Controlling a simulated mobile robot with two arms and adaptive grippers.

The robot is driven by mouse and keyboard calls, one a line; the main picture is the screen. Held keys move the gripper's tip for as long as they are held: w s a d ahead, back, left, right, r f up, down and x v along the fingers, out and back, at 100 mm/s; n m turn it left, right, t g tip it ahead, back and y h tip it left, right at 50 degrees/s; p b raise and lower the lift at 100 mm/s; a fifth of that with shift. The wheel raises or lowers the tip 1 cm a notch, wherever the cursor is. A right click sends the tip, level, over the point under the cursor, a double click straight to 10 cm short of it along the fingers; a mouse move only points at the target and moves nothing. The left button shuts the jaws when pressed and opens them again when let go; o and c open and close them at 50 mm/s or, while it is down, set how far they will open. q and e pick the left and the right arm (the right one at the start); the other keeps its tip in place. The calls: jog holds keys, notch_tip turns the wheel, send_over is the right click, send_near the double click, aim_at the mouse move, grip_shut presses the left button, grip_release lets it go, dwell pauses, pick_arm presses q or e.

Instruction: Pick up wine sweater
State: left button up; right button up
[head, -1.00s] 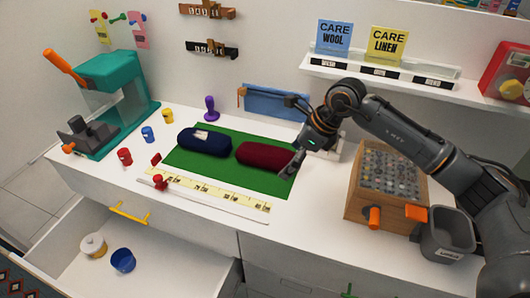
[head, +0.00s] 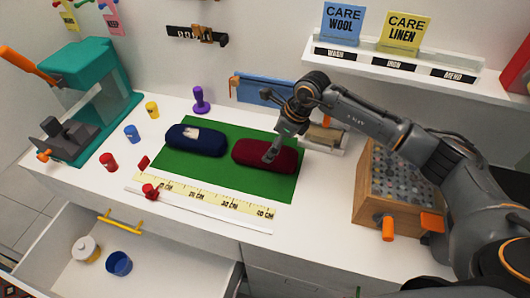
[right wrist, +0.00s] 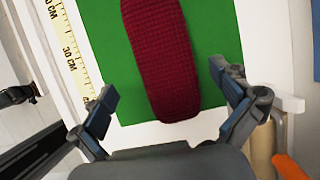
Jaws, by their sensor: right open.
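The wine sweater (head: 262,155) is a dark red, knitted, rolled shape lying on the green mat (head: 226,187). It also shows in the right wrist view (right wrist: 157,62), running from the top edge down between my fingers. My right gripper (head: 270,155) is over the right part of the sweater in the head view. In the right wrist view the gripper (right wrist: 168,93) is open, one finger on each side of the sweater, with a gap to each side. Nothing is held.
A navy rolled sweater (head: 197,140) lies left on the mat. A yellow measuring strip (head: 215,198) runs along the mat's front. A wooden box (head: 366,190) with an orange handle stands right. An open drawer (head: 165,255) is below at the front left.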

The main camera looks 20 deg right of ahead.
aim_at(267, 150)
jog(key=shift+w+a+f, duration=0.1)
jog(key=shift+w+f, duration=0.05)
jog(key=shift+f, duration=0.2)
jog(key=p+x, duration=0.2)
jog(key=shift+w+a+f, duration=0.1)
jog(key=shift+w+f, duration=0.05)
jog(key=shift+f, duration=0.15)
jog(key=shift+x, duration=1.1)
jog(key=shift+w+f, duration=0.15)
jog(key=shift+f, duration=0.05)
pick_arm(q)
jog(key=shift+w+r, duration=1.05)
jog(key=shift+r, duration=0.15)
pick_arm(e)
jog(key=c, duration=1.3)
